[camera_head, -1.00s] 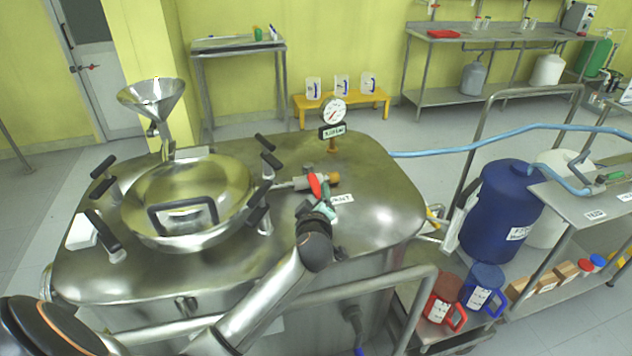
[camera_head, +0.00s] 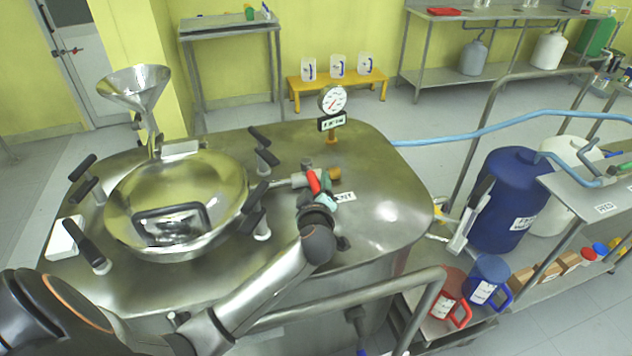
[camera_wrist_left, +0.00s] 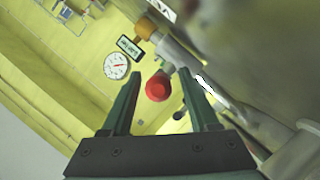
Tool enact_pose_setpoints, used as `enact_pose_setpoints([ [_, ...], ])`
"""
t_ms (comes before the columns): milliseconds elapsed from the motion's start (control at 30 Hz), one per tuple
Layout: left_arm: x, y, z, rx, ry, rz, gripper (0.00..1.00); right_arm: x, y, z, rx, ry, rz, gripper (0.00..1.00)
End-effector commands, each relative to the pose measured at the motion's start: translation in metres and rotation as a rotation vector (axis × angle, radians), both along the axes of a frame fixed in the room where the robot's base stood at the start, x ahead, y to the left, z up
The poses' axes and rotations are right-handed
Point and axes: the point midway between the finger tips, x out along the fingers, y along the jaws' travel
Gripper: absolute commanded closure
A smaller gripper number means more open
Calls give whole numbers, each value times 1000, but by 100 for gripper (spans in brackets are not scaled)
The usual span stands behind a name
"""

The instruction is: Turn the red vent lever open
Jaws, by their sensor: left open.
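The red vent lever (camera_head: 313,181) sits on a small valve with a pipe stub on top of the steel reactor (camera_head: 375,205), beside a label partly hidden by my gripper. My left gripper (camera_head: 321,190) is at the lever, its greenish fingers close to the red handle. In the left wrist view, the fingers are open (camera_wrist_left: 160,82) and the round red end of the lever (camera_wrist_left: 158,87) shows between them, with space on both sides. I cannot tell whether a finger touches it. My right gripper is not in view.
A pressure gauge (camera_head: 332,99) stands behind the valve. A steel hatch (camera_head: 175,195) with black-handled clamps and a funnel (camera_head: 134,88) are to the left. A metal rail (camera_head: 350,292) crosses in front. A blue hose (camera_head: 470,138) runs right; a blue drum (camera_head: 508,200) stands there.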

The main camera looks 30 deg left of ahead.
Motion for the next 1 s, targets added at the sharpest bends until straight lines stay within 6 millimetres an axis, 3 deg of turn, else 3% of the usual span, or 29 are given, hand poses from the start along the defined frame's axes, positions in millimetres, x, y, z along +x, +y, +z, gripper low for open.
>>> enact_pose_setpoints([
  [333,-1,0,-1,0,0,0,39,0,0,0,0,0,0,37],
  [867,-1,0,-1,0,1,1,98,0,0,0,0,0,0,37],
  [1000,-1,0,-1,0,1,1,100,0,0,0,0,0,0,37],
])
